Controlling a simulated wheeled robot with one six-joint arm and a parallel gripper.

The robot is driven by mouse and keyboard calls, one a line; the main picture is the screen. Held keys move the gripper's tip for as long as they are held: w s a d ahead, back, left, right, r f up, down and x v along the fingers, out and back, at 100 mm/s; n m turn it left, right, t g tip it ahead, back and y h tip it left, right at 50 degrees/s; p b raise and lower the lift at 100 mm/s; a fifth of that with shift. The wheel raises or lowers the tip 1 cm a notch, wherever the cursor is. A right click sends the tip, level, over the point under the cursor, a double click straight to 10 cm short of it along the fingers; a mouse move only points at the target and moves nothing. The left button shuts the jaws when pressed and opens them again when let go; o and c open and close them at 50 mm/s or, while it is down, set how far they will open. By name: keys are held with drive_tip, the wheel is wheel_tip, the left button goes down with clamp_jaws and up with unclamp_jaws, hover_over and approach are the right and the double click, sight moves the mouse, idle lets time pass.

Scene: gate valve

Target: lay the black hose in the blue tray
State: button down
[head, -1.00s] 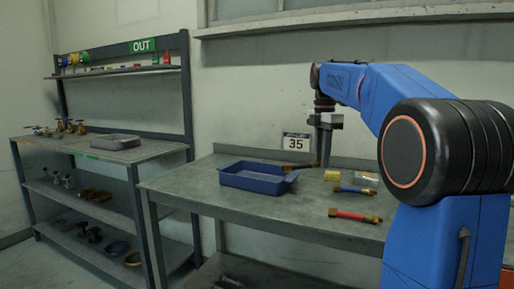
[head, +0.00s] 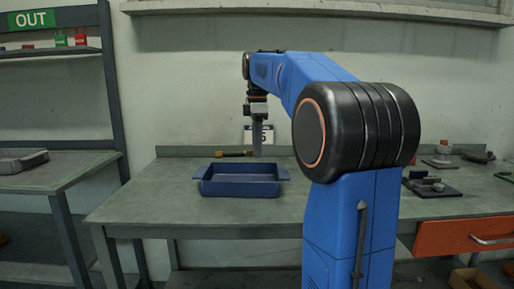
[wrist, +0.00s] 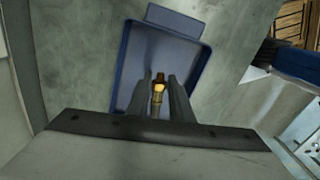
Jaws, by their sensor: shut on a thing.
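My gripper (head: 257,152) is shut on the black hose (head: 235,154), a short dark piece with brass-coloured ends. In the head view the hose points left from the fingers, near the tray's back edge in the picture. The blue tray (head: 240,188) sits on the workbench and looks empty. In the wrist view my gripper (wrist: 160,97) is over the tray (wrist: 124,75), and a brass fitting of the hose (wrist: 159,86) shows between the fingers. The hose appears above the tray floor; its exact height cannot be told.
The grey workbench (head: 140,205) is clear left of the tray. A wall sign (head: 268,134) is partly behind my gripper. A small dark plate with parts (head: 432,187) lies to the right, above an orange drawer (head: 462,238). Another bench with a grey tray (head: 22,161) stands left.

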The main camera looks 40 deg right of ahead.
drive_tip(key=shift+s+d+f+m, duration=0.2)
drive_tip(key=shift+s+d+m, duration=0.2)
drive_tip(key=shift+m, duration=0.6)
drive_tip(key=shift+f, duration=4.4)
drive_tip(key=c, duration=1.5)
unclamp_jaws()
wheel_tip(320, 180, up, 17)
drive_tip(key=shift+r, duration=0.2)
